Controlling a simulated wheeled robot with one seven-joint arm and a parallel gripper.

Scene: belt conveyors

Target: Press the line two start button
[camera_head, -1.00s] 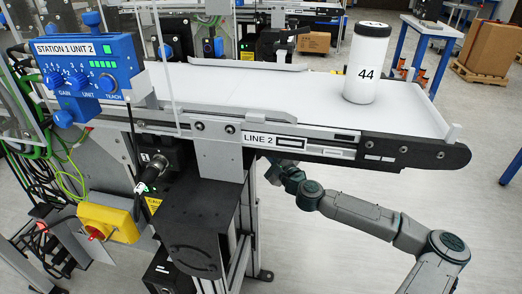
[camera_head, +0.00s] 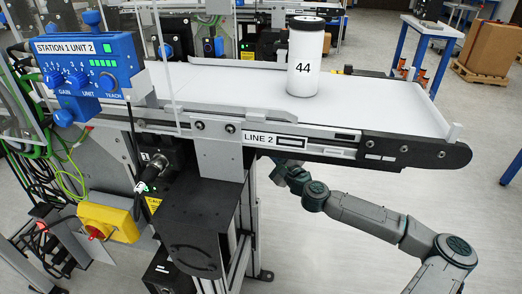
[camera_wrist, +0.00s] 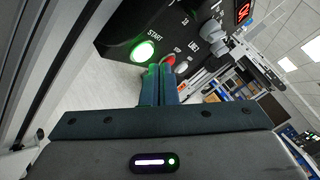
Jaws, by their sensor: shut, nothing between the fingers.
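In the wrist view a black control panel (camera_wrist: 125,28) carries a round green button (camera_wrist: 143,51) marked START, which glows. A red button (camera_wrist: 169,60) sits to its right. My gripper (camera_wrist: 160,68) is shut and empty; its fingertips show just below and right of the green button, close to the red one. I cannot tell whether they touch the panel. In the head view the conveyor labelled LINE 2 (camera_head: 262,138) hides my gripper; only my arm shows below it. A white bottle with a black lid, marked 44 (camera_head: 303,80), stands upright on the belt.
A blue box marked STATION 1 UNIT 2 (camera_head: 88,65) stands at the conveyor's left. A yellow switch box (camera_head: 108,222) and cables are below it. Open floor lies at the right.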

